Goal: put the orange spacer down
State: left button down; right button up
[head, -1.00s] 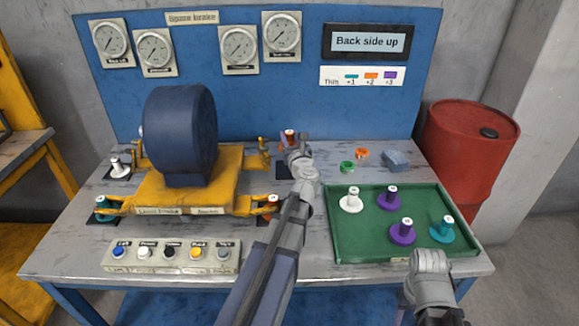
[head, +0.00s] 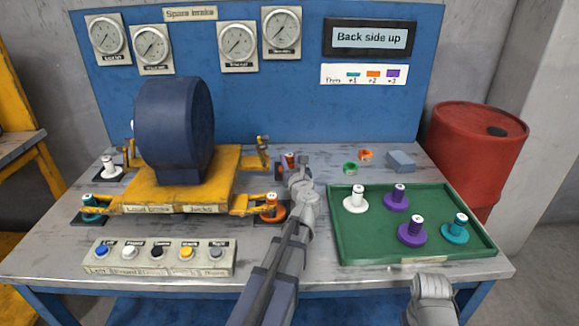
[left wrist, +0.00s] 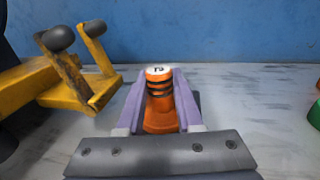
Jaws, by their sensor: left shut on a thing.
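An orange spacer (head: 290,160) with a white top is in my left gripper (head: 294,168), off the back right corner of the yellow motor base (head: 215,185). In the left wrist view, the fingers (left wrist: 160,97) are shut on both sides of the orange spacer (left wrist: 160,118), which is upright. A dark patch shows behind its foot; I cannot tell whether the spacer touches the surface. Another orange spacer (head: 271,208) stands at the front right foot of the base. My right arm's end shows at the lower right, but its fingertips are hidden.
A green tray (head: 350,245) at right holds white, purple and teal spacers. A green ring (head: 350,168), an orange ring (head: 365,155) and a blue-grey block (head: 401,161) lie behind it. A button panel (head: 158,256) is at front left. Yellow brackets (left wrist: 75,75) stand left of the held spacer.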

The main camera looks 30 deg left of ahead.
pick_arm(q)
jog(key=shift+r, duration=0.1)
jog(key=shift+f, duration=0.25)
jog(key=c, duration=0.6)
grip_release()
jog(key=shift+r, duration=0.1)
jog(key=shift+o, duration=0.2)
